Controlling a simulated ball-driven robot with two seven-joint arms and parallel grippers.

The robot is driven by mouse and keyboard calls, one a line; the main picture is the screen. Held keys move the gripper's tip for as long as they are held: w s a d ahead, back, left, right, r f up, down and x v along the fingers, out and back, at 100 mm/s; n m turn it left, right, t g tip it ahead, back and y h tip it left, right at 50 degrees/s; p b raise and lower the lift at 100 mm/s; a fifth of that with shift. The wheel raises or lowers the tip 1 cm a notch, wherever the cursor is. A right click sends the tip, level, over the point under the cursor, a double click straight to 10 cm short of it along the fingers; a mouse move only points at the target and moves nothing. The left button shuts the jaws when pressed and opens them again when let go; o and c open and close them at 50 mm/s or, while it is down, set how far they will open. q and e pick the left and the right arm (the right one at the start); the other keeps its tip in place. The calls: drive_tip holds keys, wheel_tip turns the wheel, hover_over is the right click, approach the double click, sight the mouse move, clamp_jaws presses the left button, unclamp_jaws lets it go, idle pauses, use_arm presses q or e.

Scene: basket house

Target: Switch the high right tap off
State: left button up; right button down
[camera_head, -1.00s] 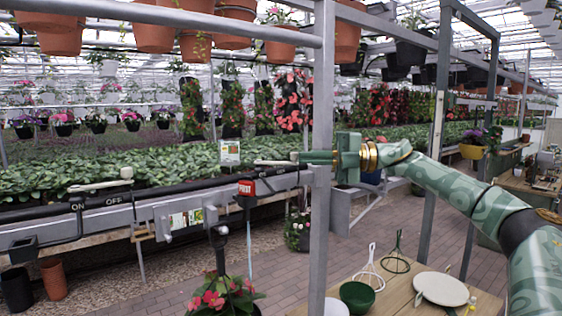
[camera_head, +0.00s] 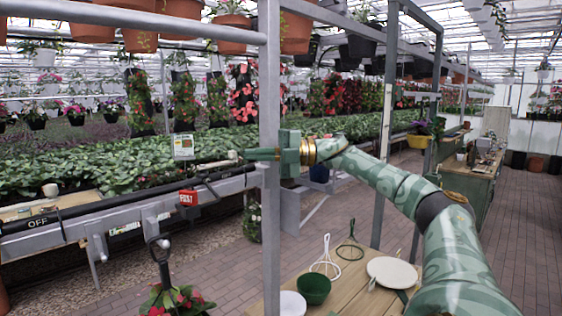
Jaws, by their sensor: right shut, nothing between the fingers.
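The high right tap's pale lever (camera_head: 215,164) lies nearly level above the dark pipe, its knob at the right end. My right gripper (camera_head: 250,154) is shut and empty. It points left across the grey post, its tip just right of the knob, with a small gap in the picture; contact in depth cannot be told. No ON or OFF mark for this tap is readable. The other tap's pale knob (camera_head: 50,190) shows at the left, above an OFF mark (camera_head: 38,222). My left gripper is not in view.
The grey upright post (camera_head: 269,80) stands by my right gripper. A red tag (camera_head: 188,198) hangs under the pipe. A wooden table (camera_head: 345,290) with a green bowl (camera_head: 313,288) and a pale plate (camera_head: 391,271) is below. Brick floor is open at the right.

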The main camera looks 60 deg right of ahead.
drive_tip(key=w+d+b+v, duration=0.1)
drive_tip(key=b+v, duration=0.3)
drive_tip(key=v, duration=1.1)
drive_tip(key=shift+s+d+f, duration=0.2)
drive_tip(key=shift+d+f, duration=0.1)
drive_tip(key=shift+f, duration=0.1)
